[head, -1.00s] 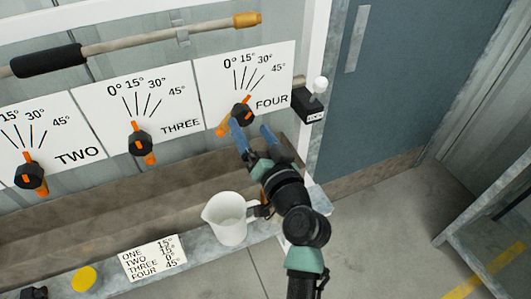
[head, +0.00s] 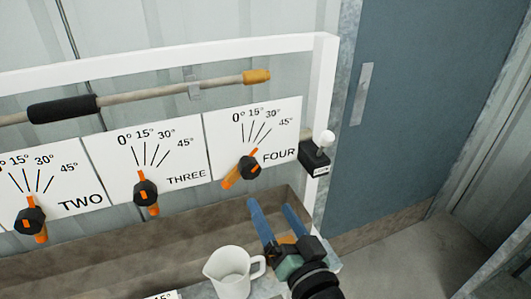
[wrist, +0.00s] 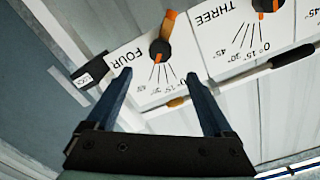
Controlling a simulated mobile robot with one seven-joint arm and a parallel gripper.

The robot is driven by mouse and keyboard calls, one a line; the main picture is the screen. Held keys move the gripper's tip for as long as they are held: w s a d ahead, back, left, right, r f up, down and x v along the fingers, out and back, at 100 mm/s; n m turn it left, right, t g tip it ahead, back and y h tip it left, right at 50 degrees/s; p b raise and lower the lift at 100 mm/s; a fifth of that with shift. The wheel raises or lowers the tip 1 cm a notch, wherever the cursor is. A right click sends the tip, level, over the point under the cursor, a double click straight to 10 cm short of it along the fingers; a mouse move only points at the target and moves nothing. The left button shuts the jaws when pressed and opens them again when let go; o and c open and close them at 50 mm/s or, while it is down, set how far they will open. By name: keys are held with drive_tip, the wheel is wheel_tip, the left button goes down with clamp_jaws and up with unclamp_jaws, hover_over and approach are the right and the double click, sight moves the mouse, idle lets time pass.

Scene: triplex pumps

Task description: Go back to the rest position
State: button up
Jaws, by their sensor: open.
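My gripper (head: 277,222) is open and empty, with two blue fingers. In the head view it is below the FOUR panel, over the trough, and apart from the dial. The FOUR dial (head: 249,166) is a black knob with an orange pointer, tilted to the upper right. In the wrist view the gripper (wrist: 160,85) frames the FOUR dial (wrist: 159,52), seen upside down beyond the fingertips. The THREE dial (head: 145,192) and the TWO dial (head: 30,219) have orange pointers close to upright, leaning slightly left at the top.
A white jug (head: 231,272) stands beside my gripper at the trough's front. A black lock box with a white knob (head: 316,153) is right of the FOUR panel. A rod with an orange end (head: 257,77) hangs above. A blue door (head: 430,100) is at the right.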

drive_tip(key=a+r+n+t+h+p, duration=0.25)
drive_tip(key=r+t+p, duration=0.2)
drive_tip(key=r, duration=2.15)
drive_tip(key=s+r+t+h+p, duration=0.1)
drive_tip(key=s+r, duration=0.3)
drive_tip(key=r, duration=0.4)
drive_tip(key=s+a+r+t+h+p, duration=0.1)
drive_tip(key=s+r, duration=0.3)
drive_tip(key=r, duration=0.4)
drive_tip(key=s+r+t+h+p, duration=0.1)
drive_tip(key=s+r+t+p, duration=0.1)
drive_tip(key=r, duration=0.6)
drive_tip(key=shift+s+a+t, duration=0.3)
drive_tip(key=shift+s+t, duration=0.55)
drive_tip(key=shift+s, duration=0.1)
